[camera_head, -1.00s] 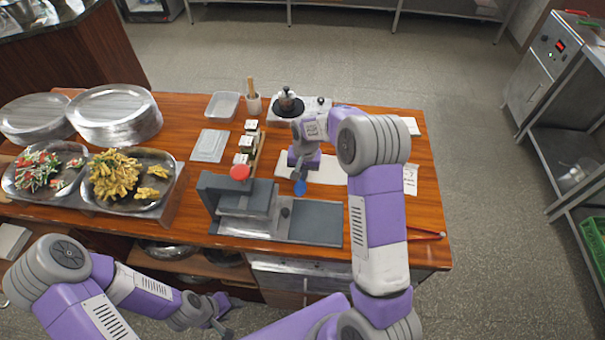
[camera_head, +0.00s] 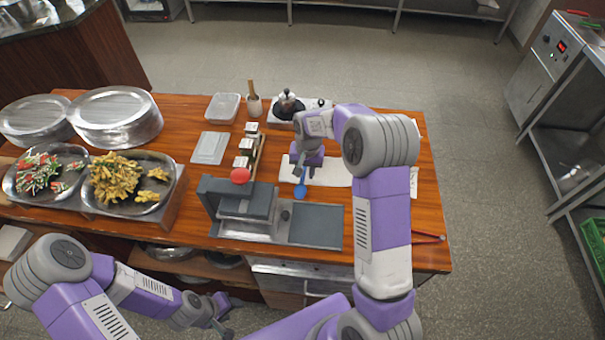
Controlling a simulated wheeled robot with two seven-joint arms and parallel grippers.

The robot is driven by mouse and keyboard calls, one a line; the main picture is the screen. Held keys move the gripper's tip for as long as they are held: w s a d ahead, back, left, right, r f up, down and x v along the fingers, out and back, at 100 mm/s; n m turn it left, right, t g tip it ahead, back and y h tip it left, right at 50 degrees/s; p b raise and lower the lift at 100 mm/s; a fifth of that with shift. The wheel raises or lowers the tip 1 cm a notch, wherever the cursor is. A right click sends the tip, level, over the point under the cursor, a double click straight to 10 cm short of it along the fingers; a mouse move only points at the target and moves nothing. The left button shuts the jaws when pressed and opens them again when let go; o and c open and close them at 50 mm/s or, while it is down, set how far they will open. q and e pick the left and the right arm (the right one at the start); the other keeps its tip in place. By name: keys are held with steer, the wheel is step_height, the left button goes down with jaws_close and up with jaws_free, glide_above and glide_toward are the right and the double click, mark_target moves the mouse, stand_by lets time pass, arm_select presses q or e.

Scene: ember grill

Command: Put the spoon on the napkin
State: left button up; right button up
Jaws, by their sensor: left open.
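The blue spoon (camera_head: 301,191) shows its round bowl just in front of my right gripper (camera_head: 304,174). The spoon's handle runs back under or between that gripper's fingers and is mostly hidden. A white flat cloth, seemingly the napkin (camera_head: 332,174), lies on the wooden counter behind and to the right of the bowl, partly covered by my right arm. My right gripper points down over the cloth's left part; whether its fingers are closed on the handle is too small to tell. My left gripper (camera_head: 224,318) is open and empty, low in front of the counter.
Small white containers (camera_head: 245,146) stand to the left, and a burner with a pot (camera_head: 288,104) behind. Food trays (camera_head: 128,180) fill the counter's left side. A red-handled tool (camera_head: 428,237) lies at right.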

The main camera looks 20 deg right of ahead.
mark_target(305, 183)
step_height(305, 183, up, 9)
steer(key=shift+s+r+p, duration=0.15)
steer(key=shift+r+p, duration=0.05)
steer(key=shift+p, duration=0.15)
steer(key=shift+a, duration=0.1)
